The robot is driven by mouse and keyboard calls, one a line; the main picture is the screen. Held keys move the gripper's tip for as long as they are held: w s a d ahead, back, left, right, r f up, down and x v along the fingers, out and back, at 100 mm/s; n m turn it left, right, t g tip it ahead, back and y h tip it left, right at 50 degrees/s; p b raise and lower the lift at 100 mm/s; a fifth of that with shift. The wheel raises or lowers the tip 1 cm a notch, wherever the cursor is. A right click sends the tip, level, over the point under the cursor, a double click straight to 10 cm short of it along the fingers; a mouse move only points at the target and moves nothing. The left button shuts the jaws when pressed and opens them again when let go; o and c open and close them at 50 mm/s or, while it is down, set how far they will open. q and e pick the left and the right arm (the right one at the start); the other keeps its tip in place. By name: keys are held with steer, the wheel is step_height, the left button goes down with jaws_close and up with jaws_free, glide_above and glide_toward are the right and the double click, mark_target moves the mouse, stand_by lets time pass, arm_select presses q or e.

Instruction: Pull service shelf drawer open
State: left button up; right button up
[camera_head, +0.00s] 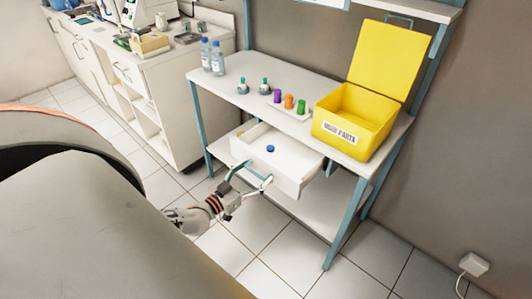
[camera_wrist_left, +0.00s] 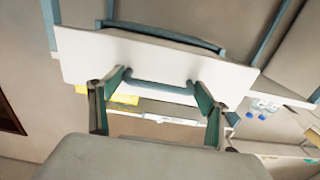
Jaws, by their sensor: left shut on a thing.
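The white service shelf drawer (camera_head: 300,178) stands pulled out from under the table's top, its inside showing with a small blue round thing (camera_head: 270,149) in it. My left gripper (camera_head: 252,181) is at the drawer's front, its two fingers spread apart. In the left wrist view the drawer's white front panel (camera_wrist_left: 85,55) fills the upper middle, with a blue-grey bar handle (camera_wrist_left: 160,88) on it. My right gripper is in neither view.
The service shelf's table top (camera_head: 240,72) holds bottles (camera_head: 217,60), small coloured cups (camera_head: 288,102) and an open yellow box (camera_head: 350,115). A lower shelf (camera_head: 315,215) lies below the drawer. A white cabinet (camera_head: 160,90) stands at left. The tiled floor in front is clear.

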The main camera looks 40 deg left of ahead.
arm_select(q)
steer(key=s+p, duration=0.2)
steer(key=s, duration=0.5)
steer(key=shift+f, duration=0.15)
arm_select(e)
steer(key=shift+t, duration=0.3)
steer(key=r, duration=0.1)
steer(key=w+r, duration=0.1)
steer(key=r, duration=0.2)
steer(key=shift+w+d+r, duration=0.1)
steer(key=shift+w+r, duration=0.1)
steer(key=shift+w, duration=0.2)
arm_select(q)
steer(key=shift+a, duration=0.1)
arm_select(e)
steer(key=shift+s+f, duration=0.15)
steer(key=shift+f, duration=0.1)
arm_select(q)
steer(key=o, duration=1.3)
steer(key=shift+w, duration=0.1)
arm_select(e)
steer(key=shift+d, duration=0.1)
arm_select(q)
steer(key=s, duration=1.2)
steer(key=shift+a, duration=0.45)
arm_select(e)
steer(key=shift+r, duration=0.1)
